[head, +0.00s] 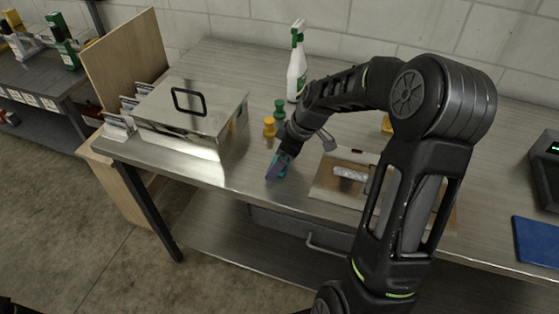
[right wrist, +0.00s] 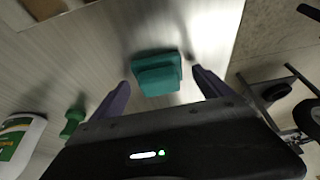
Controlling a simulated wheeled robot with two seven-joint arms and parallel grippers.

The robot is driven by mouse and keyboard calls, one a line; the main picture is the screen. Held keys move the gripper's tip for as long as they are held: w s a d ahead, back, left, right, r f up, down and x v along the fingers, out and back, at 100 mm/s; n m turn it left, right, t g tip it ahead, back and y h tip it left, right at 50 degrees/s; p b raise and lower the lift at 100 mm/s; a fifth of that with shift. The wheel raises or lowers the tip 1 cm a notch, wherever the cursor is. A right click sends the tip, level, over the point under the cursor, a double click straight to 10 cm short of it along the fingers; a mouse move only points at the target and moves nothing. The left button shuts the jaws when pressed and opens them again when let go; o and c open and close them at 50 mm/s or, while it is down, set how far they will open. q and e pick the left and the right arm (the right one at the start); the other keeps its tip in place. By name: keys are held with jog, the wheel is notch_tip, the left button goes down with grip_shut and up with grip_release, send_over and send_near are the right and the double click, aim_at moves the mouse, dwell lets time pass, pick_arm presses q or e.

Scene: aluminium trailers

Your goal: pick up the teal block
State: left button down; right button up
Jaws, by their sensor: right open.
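The teal block (right wrist: 157,74) lies on the metal table near its front edge. It shows in the right wrist view between the two purple fingers of my right gripper (right wrist: 160,80), with gaps on both sides. The right gripper is open and close to the block. In the head view my right gripper (head: 279,168) points down at the table's front edge and largely hides the teal block. My left gripper is in neither view.
A yellow piece (head: 269,127) and a green piece (head: 280,109) stand just behind the gripper. A metal box (head: 190,117) is to the left, a spray bottle (head: 297,70) at the back. A shallow cardboard tray (head: 326,184) lies to the right.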

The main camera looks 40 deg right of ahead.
dwell(0.6)
jog(key=c, duration=1.5)
